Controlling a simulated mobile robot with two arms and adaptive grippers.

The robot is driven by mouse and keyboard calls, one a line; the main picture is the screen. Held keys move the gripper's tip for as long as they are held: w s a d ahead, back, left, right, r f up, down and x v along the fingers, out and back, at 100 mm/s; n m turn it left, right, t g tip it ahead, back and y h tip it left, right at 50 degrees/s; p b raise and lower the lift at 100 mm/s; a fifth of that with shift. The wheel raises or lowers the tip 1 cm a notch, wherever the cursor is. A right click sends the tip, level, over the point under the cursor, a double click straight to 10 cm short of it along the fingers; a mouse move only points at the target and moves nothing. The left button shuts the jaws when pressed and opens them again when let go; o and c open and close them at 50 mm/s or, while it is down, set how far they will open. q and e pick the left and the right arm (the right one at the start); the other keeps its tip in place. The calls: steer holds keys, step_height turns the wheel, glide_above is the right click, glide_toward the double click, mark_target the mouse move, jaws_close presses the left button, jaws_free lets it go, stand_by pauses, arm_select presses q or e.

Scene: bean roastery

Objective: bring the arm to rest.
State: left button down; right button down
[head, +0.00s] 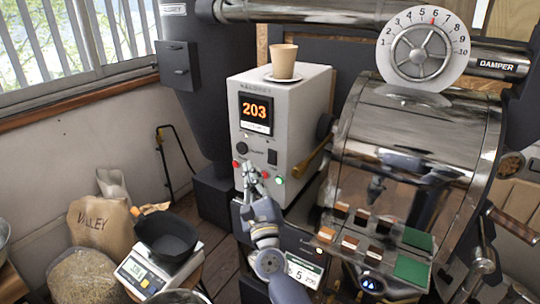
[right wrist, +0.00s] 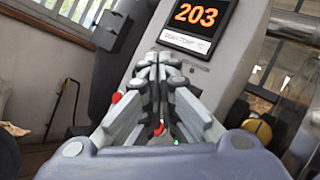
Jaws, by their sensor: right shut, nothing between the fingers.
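My right gripper (head: 251,170) is raised in front of the lower face of the grey control box (head: 255,87). It is shut with nothing between its fingers. In the right wrist view my gripper (right wrist: 157,62) points at the same box, just below its display (right wrist: 198,20), which reads 203. A red button (head: 236,163) and a green button (head: 279,180) show on either side of the gripper in the head view. Whether the fingertips touch the box cannot be told. My left gripper is not in view.
A paper cup (head: 283,60) stands on a saucer on the box. The roaster drum (head: 410,135) with a damper dial (head: 422,50) is at right. A black pan (head: 167,238) sits on a scale (head: 140,275) at lower left, near sacks (head: 100,228). Some floor is bare between.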

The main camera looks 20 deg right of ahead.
steer(key=s+a+f+n+g+y, duration=0.15)
steer(key=f+n, duration=0.35)
steer(key=f, duration=0.6)
steer(key=s+a+f+n+g+y, duration=0.1)
steer(key=s+f+n+g, duration=0.3)
steer(key=f, duration=0.8)
steer(key=s+a+f+n+g+y, duration=0.1)
steer(key=f+n+y, duration=0.1)
steer(key=f+n, duration=0.65)
steer(key=s+d+f+n+g, duration=0.1)
steer(key=s+f+n+g, duration=0.2)
steer(key=s+f, duration=0.65)
steer(key=s+f+n+g, duration=0.25)
steer(key=s+f, duration=0.35)
steer(key=f, duration=0.7)
steer(key=s+d+f+n+g, duration=0.2)
steer(key=s+f, duration=0.3)
steer(key=s, duration=0.7)
steer(key=s+d+f+n+g+h, duration=0.1)
steer(key=s+d+f+n+g, duration=0.2)
steer(key=s, duration=0.9)
steer(key=s+d+f+n+g, duration=0.2)
steer(key=s+f+n+g, duration=0.2)
steer(key=s+f, duration=0.3)
steer(key=s+n, duration=0.1)
steer(key=s, duration=0.4)
steer(key=shift+s+d+f+n+h, duration=0.3)
steer(key=shift+d+f+h, duration=0.05)
steer(key=shift+f, duration=0.05)
steer(key=shift+s, duration=0.1)
